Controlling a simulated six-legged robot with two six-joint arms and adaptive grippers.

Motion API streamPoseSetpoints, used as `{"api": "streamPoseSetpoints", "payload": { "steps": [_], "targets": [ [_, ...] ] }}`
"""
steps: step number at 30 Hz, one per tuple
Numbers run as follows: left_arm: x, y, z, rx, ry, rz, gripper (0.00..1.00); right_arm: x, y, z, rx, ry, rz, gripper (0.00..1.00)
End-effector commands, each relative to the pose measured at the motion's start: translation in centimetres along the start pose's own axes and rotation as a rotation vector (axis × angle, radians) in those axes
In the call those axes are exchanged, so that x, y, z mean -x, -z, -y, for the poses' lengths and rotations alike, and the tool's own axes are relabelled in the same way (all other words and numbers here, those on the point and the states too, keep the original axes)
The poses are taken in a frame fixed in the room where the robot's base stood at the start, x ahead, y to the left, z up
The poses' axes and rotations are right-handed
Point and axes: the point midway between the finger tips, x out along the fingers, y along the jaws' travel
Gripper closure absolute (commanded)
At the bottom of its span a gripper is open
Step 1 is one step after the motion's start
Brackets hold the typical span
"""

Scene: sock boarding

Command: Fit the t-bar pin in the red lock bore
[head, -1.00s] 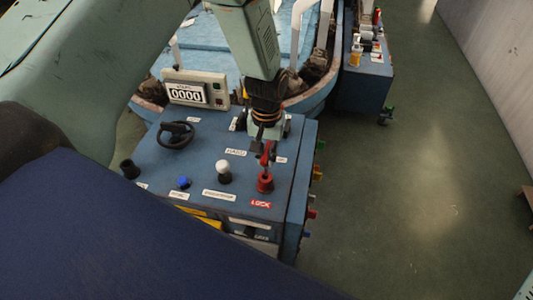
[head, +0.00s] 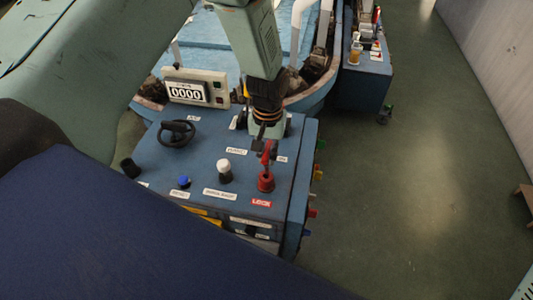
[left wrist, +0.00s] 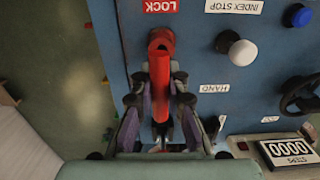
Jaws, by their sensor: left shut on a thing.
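The red t-bar pin (head: 266,154) is in my left gripper (head: 262,145), which is shut on it above the blue console. The red lock bore (head: 266,184) is a red collar standing on the console top behind the red LOCK label. In the head view the pin's lower end is at or just above the bore's mouth. In the left wrist view the pin (left wrist: 160,88) lies between the fingers (left wrist: 160,110), its far end overlapping the bore (left wrist: 161,39). A dark opening shows there. I cannot tell whether the tip is inside. My right gripper is out of view.
The console top (head: 205,150) also carries a white knob (head: 224,166), a blue button (head: 184,181), a black handwheel (head: 176,134) and a counter display (head: 186,94) reading 0000. Another blue cart (head: 362,85) stands behind. Green floor (head: 420,190) is free to the right.

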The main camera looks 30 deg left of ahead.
Motion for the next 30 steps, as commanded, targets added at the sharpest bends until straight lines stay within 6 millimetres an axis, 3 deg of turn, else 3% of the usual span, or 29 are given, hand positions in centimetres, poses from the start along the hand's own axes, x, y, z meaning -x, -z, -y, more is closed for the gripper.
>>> {"api": "streamPoseSetpoints", "payload": {
  "steps": [30],
  "targets": [
    [0.08, -0.21, 0.37, 0.000, -0.004, -0.003, 1.00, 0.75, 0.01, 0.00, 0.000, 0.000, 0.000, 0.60]
  ]
}}
